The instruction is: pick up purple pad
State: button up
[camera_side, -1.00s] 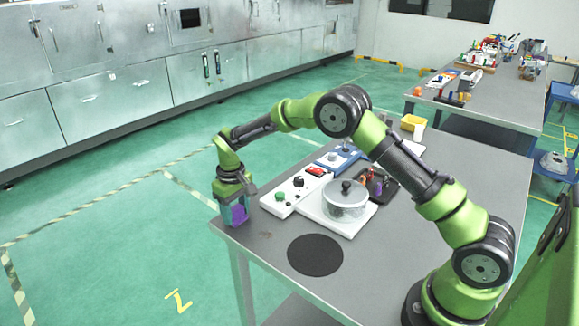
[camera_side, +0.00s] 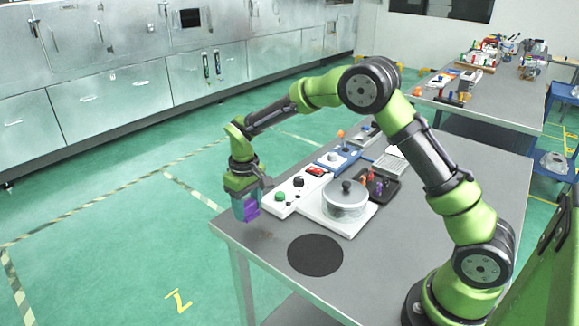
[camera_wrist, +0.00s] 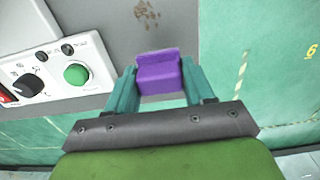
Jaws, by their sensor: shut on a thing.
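The purple pad (camera_wrist: 160,75) is a small purple block with a raised edge, held between the teal fingers of my gripper (camera_wrist: 160,88) in the wrist view. In the side view my gripper (camera_side: 246,208) points down near the left corner of the grey table (camera_side: 262,262), with the purple pad (camera_side: 251,206) at its fingertips. My gripper is shut on the pad. The pad appears above the table top; the exact height cannot be told.
A white control panel (camera_side: 290,201) with a green knob (camera_wrist: 76,74) stands close beside my gripper. A black round mat (camera_side: 315,255) lies on the table in front. The table's left edge is close.

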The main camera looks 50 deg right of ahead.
jog(key=s, duration=0.7)
jog(key=s+d+r, duration=0.1)
jog(key=s, duration=0.3)
jog(key=shift+s, duration=0.2)
